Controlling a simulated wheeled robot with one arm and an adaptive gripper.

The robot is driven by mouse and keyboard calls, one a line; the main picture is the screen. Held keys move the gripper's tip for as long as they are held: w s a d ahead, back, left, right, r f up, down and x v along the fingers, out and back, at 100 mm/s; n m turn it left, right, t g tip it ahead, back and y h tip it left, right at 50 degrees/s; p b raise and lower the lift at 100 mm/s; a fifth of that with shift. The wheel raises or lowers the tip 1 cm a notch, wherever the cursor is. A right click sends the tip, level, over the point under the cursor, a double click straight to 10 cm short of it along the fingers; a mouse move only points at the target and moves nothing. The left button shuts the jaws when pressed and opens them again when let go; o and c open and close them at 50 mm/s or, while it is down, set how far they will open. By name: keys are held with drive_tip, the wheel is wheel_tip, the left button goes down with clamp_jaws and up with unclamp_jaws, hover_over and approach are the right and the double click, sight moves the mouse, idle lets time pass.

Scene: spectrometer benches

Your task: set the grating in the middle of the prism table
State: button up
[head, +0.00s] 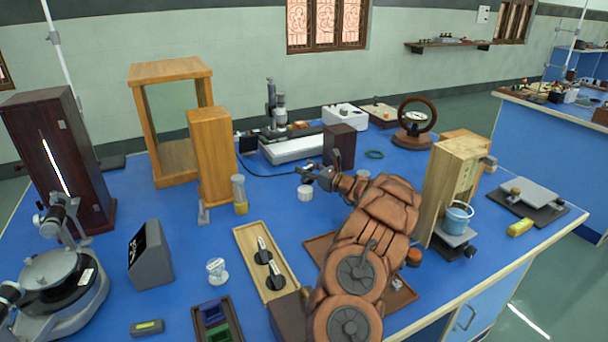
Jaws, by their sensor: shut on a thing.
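My gripper (316,176) is at the middle of the blue bench, with its jaws pointing left and away. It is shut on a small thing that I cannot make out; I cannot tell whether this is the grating. A small white round pot (306,194) shows just below the fingertips; I cannot tell if they touch. The spectrometer (62,290) stands at the lower left, far from my gripper. Its round silver top, which seems to be the prism table (48,268), looks bare. A small clear piece on a white base (217,272) stands right of it.
A grey slanted meter box (150,255) stands beside the spectrometer. A wooden tray (243,238) with black-based pieces and a dark box with coloured slots (215,322) lie nearer my arm. A tall dark cabinet (62,150) and a wooden frame (146,125) stand at the left.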

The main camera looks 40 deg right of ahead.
drive_tip(key=shift+w+d+f, duration=0.1)
drive_tip(key=shift+w+d, duration=0.05)
drive_tip(key=shift+w, duration=0.35)
drive_tip(key=shift+w+d+f, duration=0.1)
drive_tip(key=shift+w, duration=0.35)
drive_tip(key=shift+f+p, duration=0.5)
drive_tip(key=shift+f, duration=1.15)
drive_tip(key=shift+f, duration=0.15)
drive_tip(key=o, duration=1.2)
drive_tip(key=shift+s+r, duration=0.2)
drive_tip(key=s, duration=0.2)
drive_tip(key=s+b, duration=0.1)
drive_tip(key=s, duration=0.1)
drive_tip(key=s+d, duration=0.1)
drive_tip(key=s, duration=0.2)
drive_tip(key=shift+s, duration=0.1)
